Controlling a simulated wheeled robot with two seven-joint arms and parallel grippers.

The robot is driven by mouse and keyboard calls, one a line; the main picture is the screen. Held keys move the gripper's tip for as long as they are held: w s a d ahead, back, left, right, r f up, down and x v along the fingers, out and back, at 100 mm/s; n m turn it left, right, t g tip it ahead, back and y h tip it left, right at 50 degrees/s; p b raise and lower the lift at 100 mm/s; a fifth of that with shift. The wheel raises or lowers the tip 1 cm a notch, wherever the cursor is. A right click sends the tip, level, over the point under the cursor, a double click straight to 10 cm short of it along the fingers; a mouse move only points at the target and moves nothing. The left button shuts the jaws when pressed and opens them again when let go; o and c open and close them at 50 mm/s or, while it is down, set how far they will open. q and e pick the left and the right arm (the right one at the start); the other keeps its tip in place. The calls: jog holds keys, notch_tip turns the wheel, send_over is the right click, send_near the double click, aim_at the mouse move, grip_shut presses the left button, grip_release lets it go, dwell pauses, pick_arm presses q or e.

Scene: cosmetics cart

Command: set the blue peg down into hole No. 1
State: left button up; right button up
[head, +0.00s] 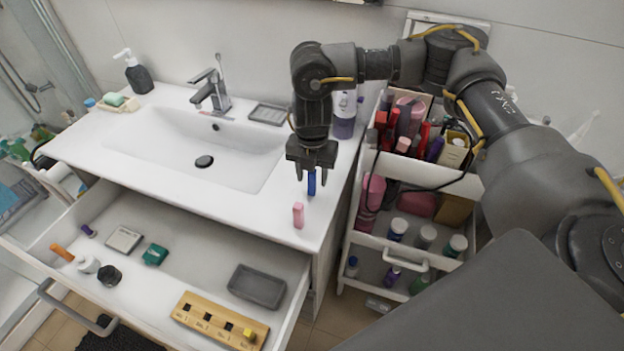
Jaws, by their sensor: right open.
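The blue peg (311,184) stands upright on the white counter near its right front. My right gripper (312,168) is open and points down over the peg, with the peg's top at or between the fingertips. Whether the fingers touch it I cannot tell. The wooden hole block (219,321) lies in the open drawer, toward the front right. It has a row of dark square holes, and a small yellow peg (249,335) sits at its right end. The labels are too small to read, so which hole is No. 1 I cannot tell. My left gripper is not in view.
A pink peg (298,215) stands in front of the blue one. The drawer (190,262) also holds a grey tray (257,287), a green item (155,255) and several small things. The sink (205,150) lies left. A loaded cart (408,250) stands close right.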

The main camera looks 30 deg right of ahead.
jog(key=shift+f, duration=0.5)
jog(key=shift+s, duration=0.1)
grip_shut()
jog(key=shift+r, duration=0.1)
